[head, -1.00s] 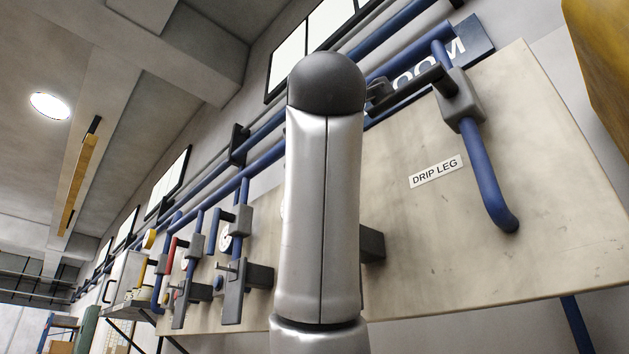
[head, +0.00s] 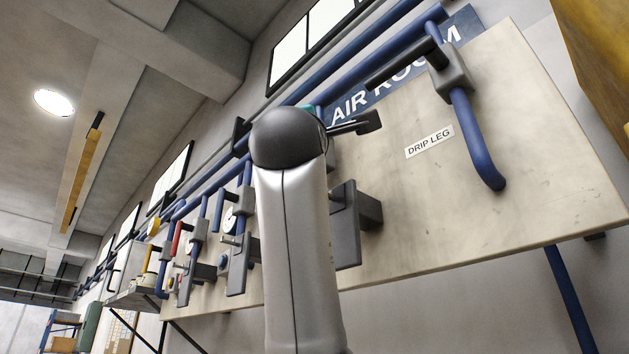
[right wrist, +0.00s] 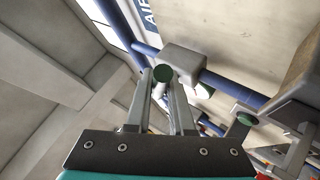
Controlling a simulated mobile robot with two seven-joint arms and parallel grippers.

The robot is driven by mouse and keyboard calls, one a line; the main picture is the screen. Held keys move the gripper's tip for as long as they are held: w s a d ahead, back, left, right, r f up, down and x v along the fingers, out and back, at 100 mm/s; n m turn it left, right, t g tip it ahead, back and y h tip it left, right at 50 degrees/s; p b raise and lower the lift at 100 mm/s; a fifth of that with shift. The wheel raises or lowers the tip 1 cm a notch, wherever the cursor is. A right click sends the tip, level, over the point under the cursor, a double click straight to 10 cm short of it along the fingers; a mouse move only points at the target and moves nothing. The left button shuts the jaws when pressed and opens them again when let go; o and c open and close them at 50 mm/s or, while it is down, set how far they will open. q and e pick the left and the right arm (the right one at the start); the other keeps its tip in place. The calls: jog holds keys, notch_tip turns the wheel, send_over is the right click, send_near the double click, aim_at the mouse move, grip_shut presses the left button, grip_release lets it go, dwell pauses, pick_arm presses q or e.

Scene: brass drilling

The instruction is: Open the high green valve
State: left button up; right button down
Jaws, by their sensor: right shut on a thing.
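In the right wrist view, a round green end cap (right wrist: 163,73) sits between the fingertips of my right gripper (right wrist: 163,84), which is shut on this green valve handle. The grey valve body (right wrist: 186,60) is just beyond it, on a blue pipe. A second green cap (right wrist: 245,118) is lower right in that view, apart from the fingers. In the head view, my silver right arm rises through the middle and hides the held handle and most of the gripper. My left gripper is not in view.
A pale wall panel (head: 540,160) carries blue pipes, an AIR ROOM sign (head: 347,107) and a DRIP LEG label (head: 429,142). A grey valve (head: 450,72) with a dark lever is at upper right. Dark brackets (head: 345,225), gauges and more valves are around the arm. A yellow structure (head: 600,50) is at far right.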

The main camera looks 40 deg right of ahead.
jog(key=shift+w+f+m+g+h, duration=0.1)
jog(key=shift+f+m+g+h, duration=0.1)
jog(key=shift+m+g+h, duration=0.3)
jog(key=c, duration=0.8)
grip_release()
jog(key=shift+b+v, duration=3.75)
jog(key=shift+v, duration=3.9)
jog(key=shift+w+d+f, duration=0.1)
